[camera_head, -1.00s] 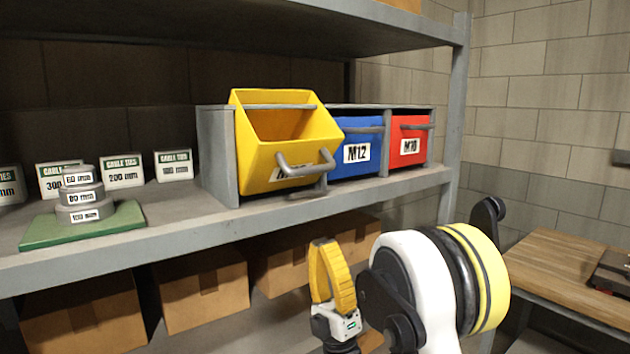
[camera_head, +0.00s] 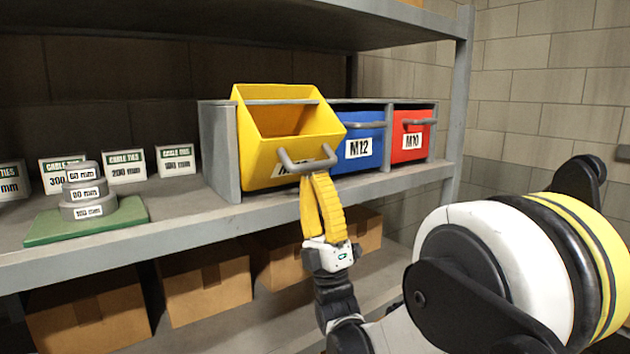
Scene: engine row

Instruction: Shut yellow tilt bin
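The yellow tilt bin (camera_head: 265,160) sits at the left of a grey bin housing on the shelf. It is tilted open, its front leaning out and its inside showing. A grey bar handle (camera_head: 307,163) is on its front, above a partly hidden label. My gripper (camera_head: 315,180) is just below and in front of this handle, pointing up, with its yellow fingers close together. Their tips are at or just under the handle. I cannot tell whether they touch it, and nothing shows between them.
Shut blue M12 (camera_head: 372,137) and red M10 (camera_head: 420,125) bins stand to the right. Left are a green board (camera_head: 110,228) with stacked grey rings (camera_head: 88,190) and cable tie boxes (camera_head: 124,167). Cardboard boxes (camera_head: 205,283) lie below the shelf (camera_head: 180,220). A wall is at right.

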